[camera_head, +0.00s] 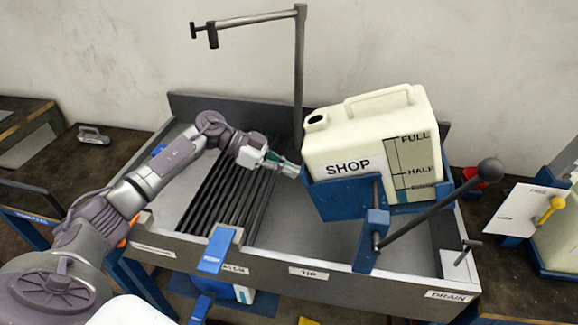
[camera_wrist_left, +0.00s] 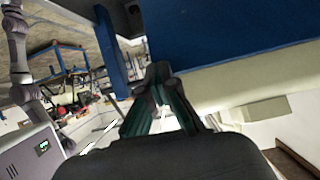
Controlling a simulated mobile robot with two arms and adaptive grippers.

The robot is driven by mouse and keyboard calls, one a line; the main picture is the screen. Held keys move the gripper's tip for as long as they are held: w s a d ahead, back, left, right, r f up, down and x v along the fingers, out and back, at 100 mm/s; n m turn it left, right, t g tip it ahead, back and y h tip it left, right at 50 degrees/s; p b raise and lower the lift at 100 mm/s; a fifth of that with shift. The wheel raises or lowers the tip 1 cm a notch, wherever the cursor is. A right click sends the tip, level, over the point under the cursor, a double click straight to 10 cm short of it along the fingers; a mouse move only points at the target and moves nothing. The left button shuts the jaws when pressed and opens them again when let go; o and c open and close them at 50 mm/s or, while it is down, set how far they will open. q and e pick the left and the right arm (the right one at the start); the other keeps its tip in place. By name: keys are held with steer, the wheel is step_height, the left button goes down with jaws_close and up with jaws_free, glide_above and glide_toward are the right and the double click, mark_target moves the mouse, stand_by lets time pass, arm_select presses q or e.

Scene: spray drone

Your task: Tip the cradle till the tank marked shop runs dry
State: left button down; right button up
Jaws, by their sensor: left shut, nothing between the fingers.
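The cream tank marked SHOP (camera_head: 350,140) sits in the blue cradle (camera_head: 340,200), both tilted in the head view. Its side scale shows FULL and HALF, with a narrow blue band near the bottom; the exact level is hard to read. A dark lever with a ball knob (camera_head: 489,170) slants up right from the cradle. My left gripper (camera_head: 291,170) is shut and empty at the cradle's left edge; contact is unclear. In the left wrist view the gripper (camera_wrist_left: 160,88) is close to the blue cradle (camera_wrist_left: 225,30), with the cream tank (camera_wrist_left: 240,80) beside it.
The grey tray (camera_head: 300,255) has black bars (camera_head: 235,195) at left and labels TIP and DRAIN in front. A metal post (camera_head: 299,70) with an overhead arm stands behind. A blue pedal-like piece (camera_head: 215,250) is at the front.

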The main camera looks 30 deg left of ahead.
mark_target(313, 200)
arm_select(q)
steer(key=f+h+b, duration=0.1)
steer(key=f, duration=0.1)
steer(key=d+f+h+b, duration=0.1)
steer(key=f+b, duration=0.1)
steer(key=f+t+h+b, duration=0.1)
steer(key=f, duration=0.1)
steer(key=shift+w+d+f, duration=0.1)
steer(key=shift+d+f, duration=0.05)
steer(key=shift+f, duration=0.15)
steer(key=shift+w+d+f+h+b, duration=0.1)
steer(key=shift+d+f+h+b, duration=0.2)
steer(key=shift+f+b, duration=0.25)
steer(key=shift+w+d+f+b, duration=0.1)
steer(key=shift+d+f+b, duration=0.3)
steer(key=shift+f, duration=0.25)
steer(key=shift+r, duration=0.1)
